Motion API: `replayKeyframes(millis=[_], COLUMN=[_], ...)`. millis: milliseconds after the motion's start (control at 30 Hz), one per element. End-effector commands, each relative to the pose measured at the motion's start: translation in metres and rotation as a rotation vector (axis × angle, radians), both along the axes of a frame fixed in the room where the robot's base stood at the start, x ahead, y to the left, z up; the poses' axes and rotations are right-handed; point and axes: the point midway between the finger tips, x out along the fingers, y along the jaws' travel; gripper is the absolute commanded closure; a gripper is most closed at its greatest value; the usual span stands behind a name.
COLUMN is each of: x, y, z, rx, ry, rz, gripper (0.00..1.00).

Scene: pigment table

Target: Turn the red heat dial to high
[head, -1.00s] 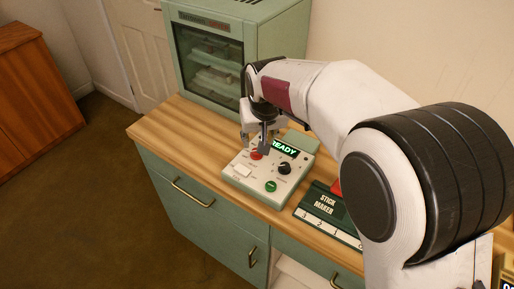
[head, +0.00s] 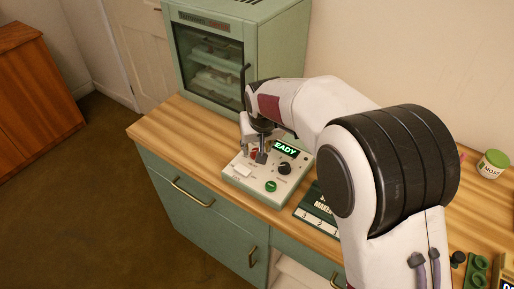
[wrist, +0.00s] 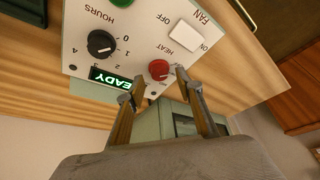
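The red heat dial (wrist: 158,69) sits on a pale control panel (wrist: 120,20), beside the printed word HEAT. My gripper (wrist: 154,86) is open. In the wrist view its two fingers reach toward the panel, with the dial just past and between the tips, closer to the right one. In the head view my gripper (head: 254,157) is low over the panel's left part, and a bit of the red dial (head: 254,152) shows between the fingers. I cannot tell whether a finger touches the dial. The dial's setting is too small to read.
The panel also has a black hours dial (wrist: 101,43), a white fan switch (wrist: 185,36), a green button (head: 271,186) and a lit display (head: 286,149). A green glass-fronted cabinet (head: 277,50) stands behind. A dark stick maker board (head: 315,208) lies right of the panel.

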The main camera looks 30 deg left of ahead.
Motion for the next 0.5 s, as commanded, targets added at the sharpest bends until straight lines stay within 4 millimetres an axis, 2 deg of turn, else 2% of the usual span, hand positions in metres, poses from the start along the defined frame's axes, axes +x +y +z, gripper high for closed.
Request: replayKeyframes(millis=[200,500], x=[0.0035,0.004], y=[0.0033,0.0039], z=[-0.0123,-0.0143], rx=[0.0,0.0], ry=[0.0,0.0], rz=[0.0,0.0], gripper=[0.64,0.64])
